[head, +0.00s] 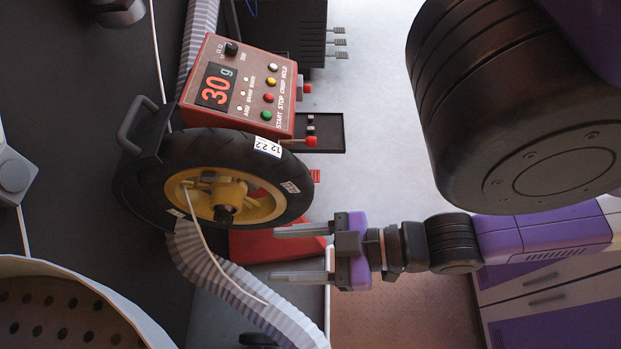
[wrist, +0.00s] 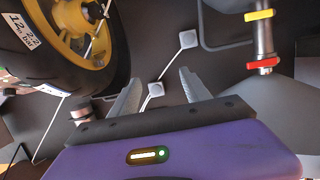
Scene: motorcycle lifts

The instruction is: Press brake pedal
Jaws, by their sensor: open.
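I cannot tell for sure which part is the brake pedal. Three small grey tabs (head: 339,42) stick out of a black box at the top of the head view; they look like pedals. My gripper (head: 274,255) is open and empty, far below these tabs in the picture. Its upper finger lies in front of a red part (head: 262,243) just below the wheel (head: 235,178); contact cannot be told. In the wrist view my gripper (wrist: 160,78) shows two spread grey fingers with nothing between them. No grey tabs show there.
A red control box (head: 235,85) reading 30 g stands above the black-tyred, yellow-hubbed wheel. A ribbed grey hose (head: 215,265) runs close left of my fingers. A perforated drum (head: 75,315) is at lower left. Light floor (head: 380,120) is clear beside the tabs.

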